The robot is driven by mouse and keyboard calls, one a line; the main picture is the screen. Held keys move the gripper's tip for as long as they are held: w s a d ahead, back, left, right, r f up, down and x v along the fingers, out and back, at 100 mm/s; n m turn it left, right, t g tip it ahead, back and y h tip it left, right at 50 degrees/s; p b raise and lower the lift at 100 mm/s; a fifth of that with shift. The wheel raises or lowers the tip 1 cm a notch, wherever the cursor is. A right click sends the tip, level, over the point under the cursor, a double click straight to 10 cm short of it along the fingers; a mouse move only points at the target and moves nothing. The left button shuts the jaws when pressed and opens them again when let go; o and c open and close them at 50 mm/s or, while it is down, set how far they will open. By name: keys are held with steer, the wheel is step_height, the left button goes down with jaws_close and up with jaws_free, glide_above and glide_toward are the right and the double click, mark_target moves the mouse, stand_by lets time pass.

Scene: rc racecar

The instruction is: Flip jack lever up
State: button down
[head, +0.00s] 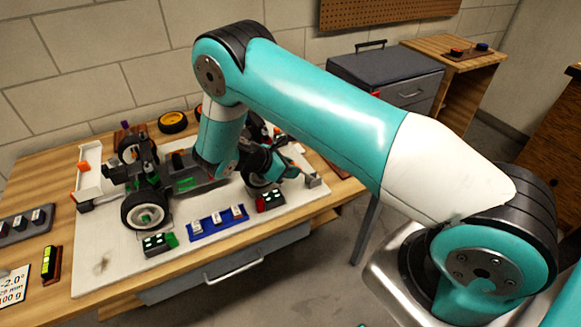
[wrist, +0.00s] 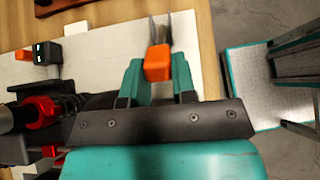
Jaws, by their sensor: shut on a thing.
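My gripper (wrist: 157,64) is shut on an orange block-shaped piece, which I take to be the jack lever's tip (wrist: 157,63), between its teal fingers in the wrist view. Two thin grey prongs show just beyond it. The rest of the lever and the jack's body are not clear to see. In the head view my gripper (head: 288,166) is low at the right end of the black RC car (head: 185,183), by its front right wheel area. My arm hides part of the car there.
A small box with lit green marks (head: 271,200) and a blue tray (head: 217,222) with small parts lie in front of the car on the pale mat (head: 110,262).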

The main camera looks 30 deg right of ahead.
steer(key=shift+f, duration=0.15)
steer(key=c, duration=0.9)
jaws_free()
steer(key=b+v, duration=0.1)
steer(key=v, duration=1.6)
steer(key=shift+a+b, duration=0.2)
steer(key=shift+b, duration=0.15)
